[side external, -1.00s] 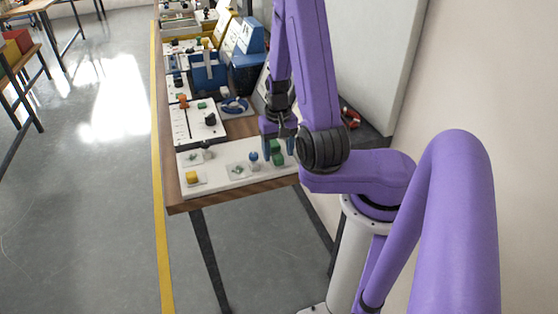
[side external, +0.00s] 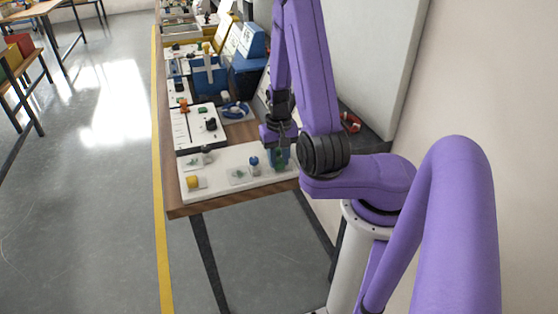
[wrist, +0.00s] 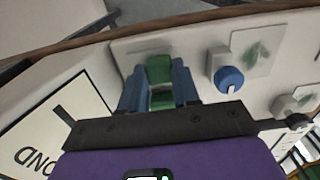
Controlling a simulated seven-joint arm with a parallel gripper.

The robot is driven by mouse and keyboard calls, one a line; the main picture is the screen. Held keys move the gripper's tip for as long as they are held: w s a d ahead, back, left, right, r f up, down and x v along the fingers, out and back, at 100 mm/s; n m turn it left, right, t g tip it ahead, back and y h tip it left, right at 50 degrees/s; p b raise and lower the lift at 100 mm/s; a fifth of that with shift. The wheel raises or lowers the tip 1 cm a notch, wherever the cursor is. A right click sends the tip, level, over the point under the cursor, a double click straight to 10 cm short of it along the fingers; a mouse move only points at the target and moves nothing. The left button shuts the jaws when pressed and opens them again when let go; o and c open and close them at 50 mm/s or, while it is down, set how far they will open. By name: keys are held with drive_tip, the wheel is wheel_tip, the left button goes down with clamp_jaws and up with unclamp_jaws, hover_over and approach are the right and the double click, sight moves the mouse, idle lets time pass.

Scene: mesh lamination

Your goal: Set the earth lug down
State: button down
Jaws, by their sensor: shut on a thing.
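The earth lug appears to be the green piece (wrist: 160,72) between my fingers in the wrist view. My gripper (wrist: 160,88) is shut on it, with one blue finger on each side. In the side external view my gripper (side external: 278,158) points down at the back right end of the white board (side external: 222,182), and the green piece (side external: 277,154) shows only in part behind the fingers. I cannot tell whether the piece touches the board.
A blue-topped knob (wrist: 229,79) stands close beside my gripper on the board. A second white panel (side external: 197,128) and a blue rack (side external: 209,77) stand farther back. A wall panel rises at the right.

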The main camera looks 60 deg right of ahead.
drive_tip(key=shift+r, duration=0.15)
drive_tip(key=shift+r, duration=0.55)
drive_tip(key=s+a+r, duration=0.5)
drive_tip(key=s+r, duration=0.7)
drive_tip(key=s, duration=0.1)
drive_tip(key=shift+w+d, duration=0.8)
drive_tip(key=shift+w, duration=6.5)
drive_tip(key=w+d+f, duration=0.1)
drive_tip(key=w+f, duration=0.1)
drive_tip(key=w, duration=0.2)
drive_tip(key=w+d+f, duration=0.1)
drive_tip(key=w+f, duration=0.2)
drive_tip(key=w, duration=0.1)
drive_tip(key=w+d+f, duration=0.1)
drive_tip(key=w+f, duration=0.2)
drive_tip(key=w, duration=0.1)
drive_tip(key=shift+w+d+f, duration=0.1)
drive_tip(key=shift+d+f, duration=0.1)
drive_tip(key=shift+f, duration=0.05)
drive_tip(key=shift+w+d+f, duration=0.2)
drive_tip(key=shift+w+f, duration=0.5)
drive_tip(key=shift+f, duration=1.65)
